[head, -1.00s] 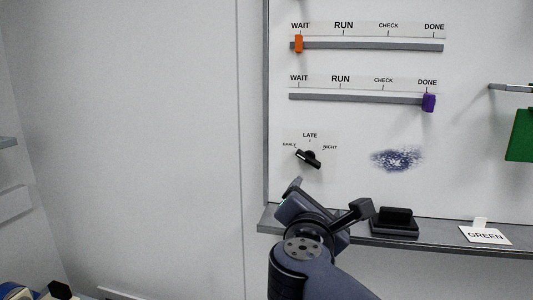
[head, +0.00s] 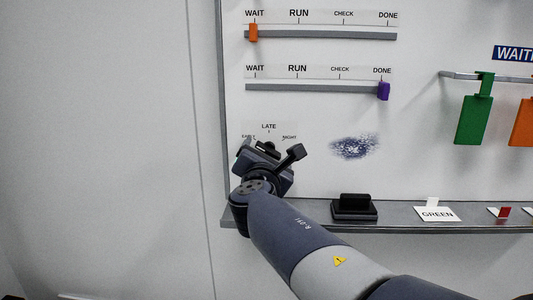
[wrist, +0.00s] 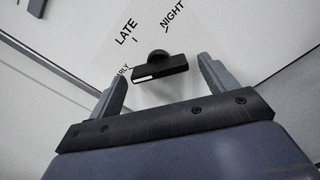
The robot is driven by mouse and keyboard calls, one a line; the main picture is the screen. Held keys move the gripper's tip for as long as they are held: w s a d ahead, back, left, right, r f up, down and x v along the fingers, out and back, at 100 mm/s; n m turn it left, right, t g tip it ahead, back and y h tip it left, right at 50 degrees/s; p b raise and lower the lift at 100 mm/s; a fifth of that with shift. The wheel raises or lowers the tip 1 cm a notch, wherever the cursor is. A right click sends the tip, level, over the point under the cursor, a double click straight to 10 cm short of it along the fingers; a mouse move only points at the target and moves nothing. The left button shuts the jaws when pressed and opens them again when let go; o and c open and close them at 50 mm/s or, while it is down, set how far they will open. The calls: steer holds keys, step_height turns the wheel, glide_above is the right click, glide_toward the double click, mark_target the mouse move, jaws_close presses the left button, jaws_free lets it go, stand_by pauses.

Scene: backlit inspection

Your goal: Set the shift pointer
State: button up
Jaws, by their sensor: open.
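The shift pointer (wrist: 172,67) is a small black bar on a round black knob, mounted on the white board. In the wrist view its white-marked end lies at the left, toward the EARLY label (wrist: 123,72). The LATE label (wrist: 126,32) and the NIGHT label (wrist: 172,16) stand above it there. My gripper (wrist: 162,72) is open, with one finger to each side of the pointer bar. I cannot tell how near the fingertips are to the board. In the head view my gripper (head: 270,148) largely covers the pointer, below the LATE label (head: 269,127).
Above are two slider rails, with an orange slider (head: 253,33) at WAIT and a purple slider (head: 383,91) at DONE. A black eraser (head: 355,206) and a GREEN card (head: 437,213) are on the ledge (head: 400,220). Green and orange tags hang at the right.

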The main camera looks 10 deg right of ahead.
steer(key=shift+w+d, duration=0.1)
steer(key=shift+w, duration=0.15)
steer(key=shift+c, duration=0.6)
steer(key=c, duration=0.9)
